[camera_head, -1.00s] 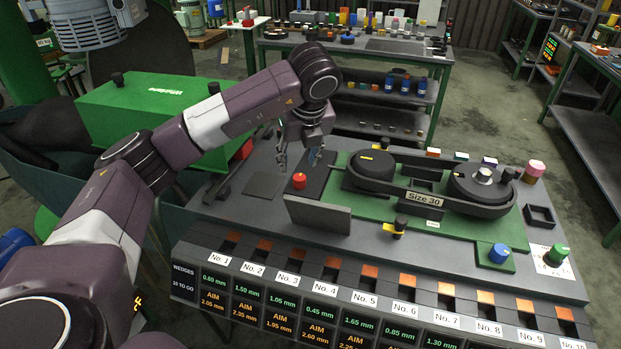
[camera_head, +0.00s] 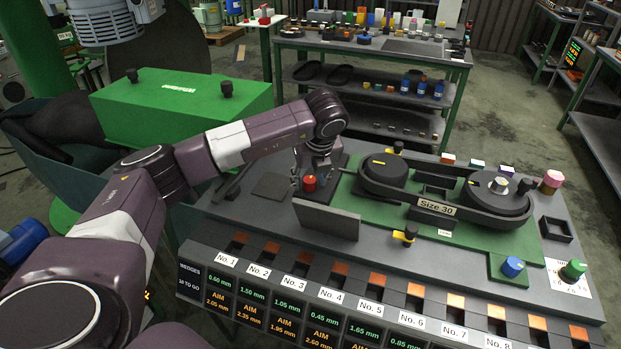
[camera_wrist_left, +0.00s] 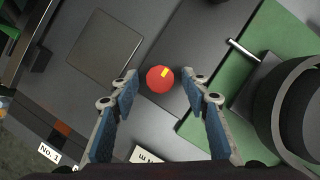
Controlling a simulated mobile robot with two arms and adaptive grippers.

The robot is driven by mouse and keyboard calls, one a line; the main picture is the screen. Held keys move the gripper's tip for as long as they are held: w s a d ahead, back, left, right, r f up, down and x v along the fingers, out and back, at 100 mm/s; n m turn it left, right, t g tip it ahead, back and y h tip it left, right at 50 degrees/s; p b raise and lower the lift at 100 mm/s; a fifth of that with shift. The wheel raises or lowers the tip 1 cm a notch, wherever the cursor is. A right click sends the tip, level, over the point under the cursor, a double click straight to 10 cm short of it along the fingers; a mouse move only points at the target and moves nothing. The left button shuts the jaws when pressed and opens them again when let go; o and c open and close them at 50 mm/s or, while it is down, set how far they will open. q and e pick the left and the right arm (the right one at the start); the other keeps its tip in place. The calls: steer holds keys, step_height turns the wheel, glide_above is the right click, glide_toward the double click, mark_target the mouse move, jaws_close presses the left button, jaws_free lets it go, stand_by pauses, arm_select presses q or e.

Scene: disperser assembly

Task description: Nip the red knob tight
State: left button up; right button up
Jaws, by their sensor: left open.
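The red knob (camera_head: 310,183) stands on a dark plate at the left end of the green fixture, behind a grey upright plate (camera_head: 326,217). In the left wrist view the knob (camera_wrist_left: 160,79) shows from above, round, with a yellow mark on its top. My left gripper (camera_head: 312,178) is over the knob from above. In the left wrist view its two blue-padded fingers (camera_wrist_left: 159,90) are open, one on each side of the knob, with a gap on both sides. Whether the fingertips are level with the knob cannot be told. My right gripper does not show.
Right of the knob is a black dial housing labelled Size 30 (camera_head: 437,207) on a green base. A small black-and-yellow knob (camera_head: 405,235) stands in front. A row of numbered slots (camera_head: 371,308) lines the front edge. A green box (camera_head: 180,108) stands behind left.

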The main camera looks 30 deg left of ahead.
arm_select(q)
steer(key=c, duration=0.8)
jaws_close()
steer(key=shift+f, duration=0.1)
